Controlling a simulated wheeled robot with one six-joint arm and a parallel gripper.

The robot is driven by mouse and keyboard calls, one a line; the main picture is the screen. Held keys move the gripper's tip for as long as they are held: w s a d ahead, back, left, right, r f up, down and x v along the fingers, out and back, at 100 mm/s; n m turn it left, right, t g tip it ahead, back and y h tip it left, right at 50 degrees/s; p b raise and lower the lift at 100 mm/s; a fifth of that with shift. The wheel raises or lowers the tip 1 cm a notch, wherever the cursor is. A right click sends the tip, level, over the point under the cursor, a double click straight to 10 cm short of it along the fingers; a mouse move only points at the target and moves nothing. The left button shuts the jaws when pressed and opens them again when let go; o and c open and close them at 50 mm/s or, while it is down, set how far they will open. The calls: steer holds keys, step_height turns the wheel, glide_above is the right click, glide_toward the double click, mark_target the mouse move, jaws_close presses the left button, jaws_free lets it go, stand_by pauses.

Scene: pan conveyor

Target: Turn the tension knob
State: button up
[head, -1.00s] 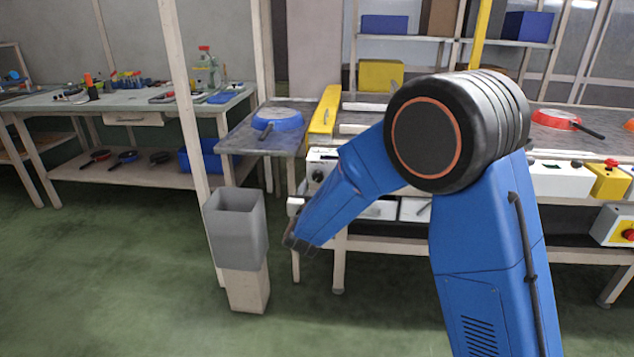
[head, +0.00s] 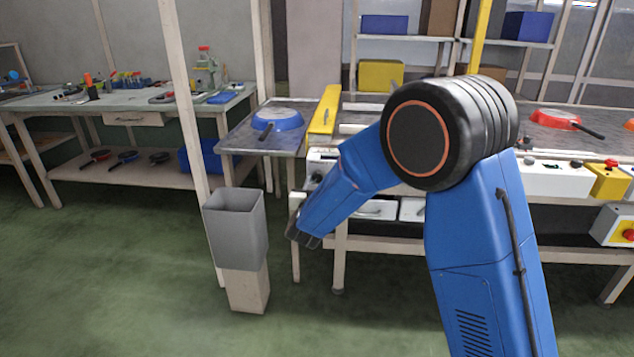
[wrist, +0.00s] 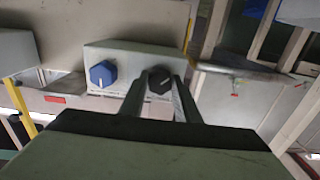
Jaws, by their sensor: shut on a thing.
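A black knob (wrist: 160,80) with a pale pointer line sits on the white control box (wrist: 125,56) in the wrist view. My gripper (wrist: 160,88) has one finger on each side of it and is shut on it. A blue knob (wrist: 103,74) with a white pointer line is to its left on the same face. No label naming the tension knob is readable. In the head view my blue arm reaches down in front of the conveyor, and my gripper's fingertips cannot be made out. A dark knob (head: 317,177) shows at the left end of the conveyor front.
A grey bin (head: 236,225) on a pale post stands left of my arm. A blue pan (head: 277,120) lies on the side table. A red pan (head: 556,119) is on the conveyor at right. Open green floor lies at the left.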

steer(key=shift+m, duration=2.9)
steer(key=o, duration=1)
steer(key=shift+o, duration=0.2)
steer(key=shift+s, duration=0.15)
steer(key=s, duration=1.7)
steer(key=shift+a, duration=0.3)
steer(key=shift+s, duration=0.1)
